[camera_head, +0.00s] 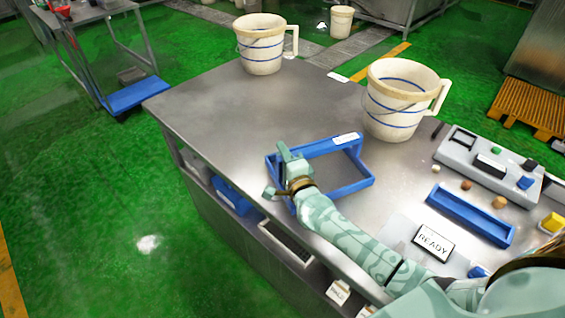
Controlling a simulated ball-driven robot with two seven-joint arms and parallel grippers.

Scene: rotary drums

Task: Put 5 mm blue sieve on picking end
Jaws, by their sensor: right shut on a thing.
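A blue rectangular frame, which looks like the blue sieve (352,188), is on or just above the metal table, near its front left edge. A white label shows on its far side; its size marking is too small to read. My right gripper (279,172) is shut on the left side of the blue sieve, and its fingers partly cover that side. My left gripper is not in view. No marking of a picking end can be made out.
The metal table (215,100) has clear room at its far left. Two white jugs stand behind, one at the back (262,50) and one nearer (393,108). A grey control panel (480,160), a narrow blue tray (468,217) and a READY sign (433,242) lie right.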

